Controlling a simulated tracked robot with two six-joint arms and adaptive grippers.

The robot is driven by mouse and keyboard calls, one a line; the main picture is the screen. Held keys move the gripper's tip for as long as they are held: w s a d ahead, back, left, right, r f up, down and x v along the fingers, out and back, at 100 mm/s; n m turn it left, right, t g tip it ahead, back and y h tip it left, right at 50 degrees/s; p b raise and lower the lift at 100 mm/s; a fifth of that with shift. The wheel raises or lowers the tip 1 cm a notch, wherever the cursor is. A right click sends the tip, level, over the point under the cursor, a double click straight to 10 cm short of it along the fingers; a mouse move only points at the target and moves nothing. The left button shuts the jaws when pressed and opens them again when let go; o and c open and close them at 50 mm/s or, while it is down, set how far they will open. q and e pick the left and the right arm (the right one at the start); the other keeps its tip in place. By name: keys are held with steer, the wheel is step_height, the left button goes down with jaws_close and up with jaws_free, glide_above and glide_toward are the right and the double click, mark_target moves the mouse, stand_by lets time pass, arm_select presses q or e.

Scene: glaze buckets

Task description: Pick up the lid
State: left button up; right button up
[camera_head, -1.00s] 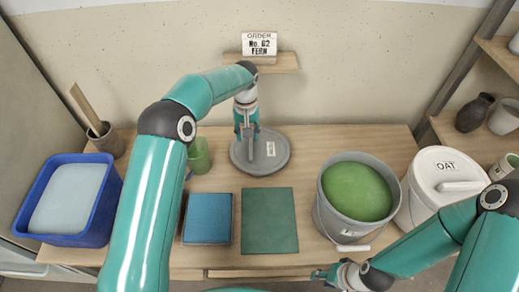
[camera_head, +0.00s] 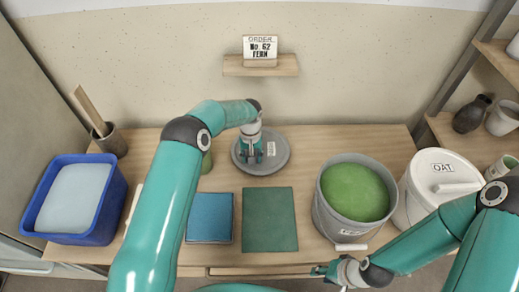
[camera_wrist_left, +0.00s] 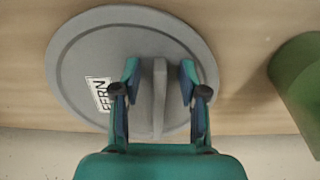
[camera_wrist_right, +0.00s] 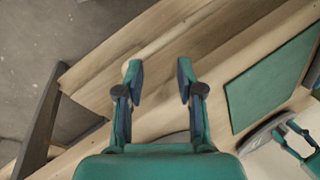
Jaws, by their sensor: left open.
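The grey round lid (camera_head: 272,165) lies flat on the table near the back. It has a raised bar handle (camera_wrist_left: 159,90) and a label reading FERN (camera_wrist_left: 101,93). My left gripper (camera_wrist_left: 159,72) is open, with one finger on each side of the handle and visible gaps between. In the head view, it (camera_head: 251,155) is low over the lid and covers the handle. My right gripper (camera_wrist_right: 158,75) is open and empty. It is at the table's front edge in the head view (camera_head: 318,270). A grey bucket of green glaze (camera_head: 355,192) stands uncovered at the right.
A white OAT bucket (camera_head: 430,190) stands right of the green one. A blue tub (camera_head: 110,215) is at the left. A blue tile (camera_head: 209,218) and a green mat (camera_head: 269,220) lie in front. A green cup (camera_head: 207,162) is partly hidden behind my left arm.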

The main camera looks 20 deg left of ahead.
arm_select(q)
jaws_close()
steer(key=shift+r, duration=0.2)
stand_by(0.3)
